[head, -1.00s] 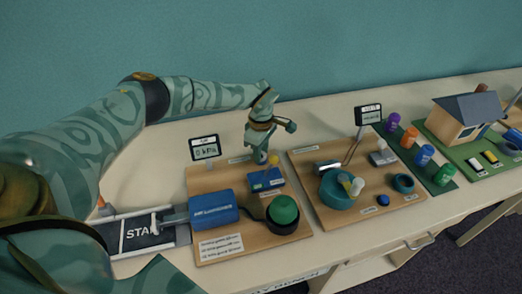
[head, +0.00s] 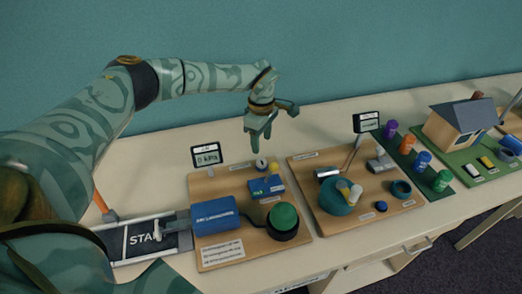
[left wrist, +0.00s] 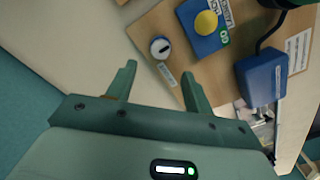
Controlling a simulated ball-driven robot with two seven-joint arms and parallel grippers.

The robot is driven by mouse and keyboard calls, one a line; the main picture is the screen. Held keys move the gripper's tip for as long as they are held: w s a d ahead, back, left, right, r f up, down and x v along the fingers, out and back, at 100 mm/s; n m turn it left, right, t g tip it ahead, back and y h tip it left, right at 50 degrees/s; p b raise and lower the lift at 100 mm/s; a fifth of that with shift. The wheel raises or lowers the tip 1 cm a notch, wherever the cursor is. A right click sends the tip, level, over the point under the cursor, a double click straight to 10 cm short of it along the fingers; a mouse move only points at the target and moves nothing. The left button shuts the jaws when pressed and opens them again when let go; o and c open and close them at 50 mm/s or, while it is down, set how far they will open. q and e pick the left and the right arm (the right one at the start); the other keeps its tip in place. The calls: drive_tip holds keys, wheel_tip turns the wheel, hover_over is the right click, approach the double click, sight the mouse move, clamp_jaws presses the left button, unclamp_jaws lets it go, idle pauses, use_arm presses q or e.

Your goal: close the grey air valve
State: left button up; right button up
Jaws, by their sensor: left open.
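The grey air valve (left wrist: 160,47) is a small round pale knob with a dark mark on top. It sits near the corner of a wooden board (left wrist: 140,27), beside a blue box with a yellow knob (left wrist: 206,22). In the head view the valve (head: 261,163) shows just below my left gripper (head: 258,140). My left gripper is open and empty, pointing down above the back of the board. In the left wrist view its fingertips (left wrist: 158,70) lie either side of a line toward the valve, apart from it. My right gripper is out of view.
A gauge display (head: 206,156) reading 0 kPa stands left of the valve. A blue block (head: 214,215) and a green dome button (head: 283,216) are on the same board. Another board (head: 396,209) with a teal pot lies to the right. The tabletop behind is clear.

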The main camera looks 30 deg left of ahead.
use_arm(q)
wheel_tip(320, 180, up, 8)
drive_tip(key=p, duration=0.1)
drive_tip(key=shift+r, duration=0.15)
idle(0.4)
